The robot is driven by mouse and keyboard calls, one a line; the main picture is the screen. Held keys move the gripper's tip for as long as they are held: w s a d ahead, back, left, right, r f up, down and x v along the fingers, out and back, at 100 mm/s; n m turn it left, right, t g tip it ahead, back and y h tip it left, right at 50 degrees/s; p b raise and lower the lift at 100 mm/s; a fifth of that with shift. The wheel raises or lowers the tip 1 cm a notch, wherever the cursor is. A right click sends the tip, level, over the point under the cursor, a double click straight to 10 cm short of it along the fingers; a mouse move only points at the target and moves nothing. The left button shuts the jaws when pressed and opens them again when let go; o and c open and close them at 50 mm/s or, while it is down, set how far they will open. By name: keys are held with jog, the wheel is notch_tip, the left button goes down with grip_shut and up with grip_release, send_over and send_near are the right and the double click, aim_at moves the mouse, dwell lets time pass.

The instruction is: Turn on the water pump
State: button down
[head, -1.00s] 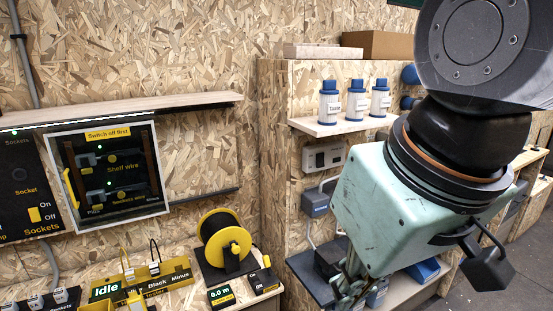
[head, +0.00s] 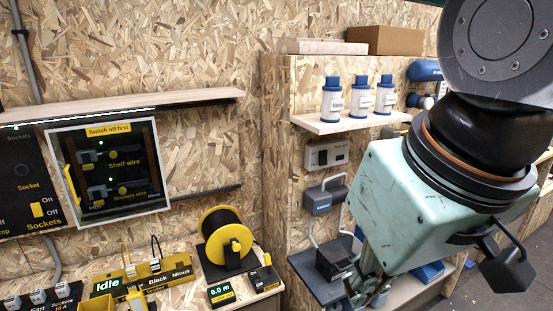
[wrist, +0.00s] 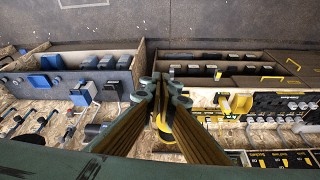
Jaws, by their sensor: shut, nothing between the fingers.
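My gripper (head: 366,290) hangs at the lower middle right of the head view, its fingertips near the bottom edge. In the wrist view its fingers (wrist: 163,88) are together and empty. I cannot tell for sure which thing is the water pump. A blue-grey unit with a handle (head: 322,198) is on the wooden wall. A dark box (head: 335,258) stands on the grey bench below it, just left of my gripper and apart from it. A pale panel with dark round parts (head: 326,154) is above the unit. A small switch (head: 37,210) at far left is labelled for sockets.
A shelf (head: 345,123) holds blue-capped bottles. A yellow cable reel (head: 228,238) and a tester (head: 140,280) stand on the left bench. A glass-fronted cabinet (head: 108,170) hangs on the left wall.

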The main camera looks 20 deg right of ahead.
aim_at(324, 164)
jog(key=w+d+f+n+t+h+p, duration=0.15)
jog(key=w+d+n, duration=0.4)
jog(key=w, duration=0.75)
jog(key=w+d+n+t+p, duration=0.1)
jog(key=w+d+n+t, duration=0.15)
jog(key=w+d, duration=0.85)
jog(key=w+d+f+n+t+p, duration=0.1)
jog(key=w+d+n+t+p, duration=0.25)
jog(key=w, duration=1.15)
jog(key=w+d+f+n+t+y, duration=0.4)
jog(key=d+f+n, duration=0.1)
jog(key=d+n, duration=0.3)
jog(key=shift+w+f+p, duration=0.35)
jog(key=shift+w+p, duration=0.05)
jog(key=shift+t, duration=0.35)
jog(key=shift+w, duration=0.15)
dwell(0.3)
jog(key=shift+x, duration=6.8)
jog(key=shift+a, duration=0.1)
